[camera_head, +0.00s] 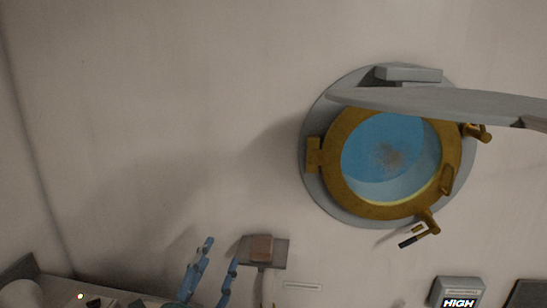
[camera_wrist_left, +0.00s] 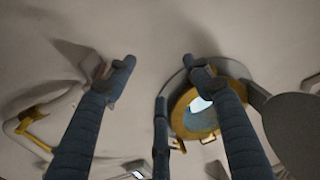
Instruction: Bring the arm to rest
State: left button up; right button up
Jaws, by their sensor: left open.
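My left gripper (camera_head: 221,252) shows at the bottom of the head view, its blue-grey fingers pointing up in front of the pale wall. Its fingers are apart, with nothing between them. The left wrist view shows the same open gripper (camera_wrist_left: 159,64), with two long fingers spread and a third between them lower down. The arm behind the gripper is below the head view's edge. My right gripper is in neither view.
A brass-rimmed porthole (camera_head: 332,183) is on the wall; it also shows behind the fingers in the wrist view (camera_wrist_left: 180,118). A grey slab (camera_head: 430,103) crosses in front of it. A small bracket (camera_head: 280,252) holds a brown block. A "HIGH" display (camera_head: 459,286) is lower right.

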pick_arm(q)
jog(key=s+a+f+n+g+y, duration=0.1)
jog(key=s+a+f+n+g, duration=0.25)
jog(key=f, duration=0.35)
jog(key=s+a+f+n+g+y, duration=0.2)
jog(key=s+f+n, duration=0.2)
jog(key=f, duration=0.3)
jog(key=s+a+f+n+g+y, duration=0.1)
jog(key=s+a+f+n+g, duration=0.2)
jog(key=f, duration=0.5)
jog(key=s+f+n+g, duration=0.3)
jog(key=s+f+g, duration=0.15)
jog(key=s, duration=0.55)
jog(key=s+f+n+g, duration=0.3)
jog(key=s+f, duration=0.3)
jog(key=s, duration=0.3)
notch_tip(320, 180, down, 32)
jog(key=s+g+b, duration=0.1)
jog(key=s+b, duration=0.1)
jog(key=b, duration=0.4)
jog(key=s+a+f+m+g+b, duration=0.1)
jog(key=s+f+b, duration=0.3)
jog(key=s+f, duration=1.3)
notch_tip(320, 180, down, 2)
jog(key=shift+a+f, duration=0.25)
jog(key=shift+a, duration=0.45)
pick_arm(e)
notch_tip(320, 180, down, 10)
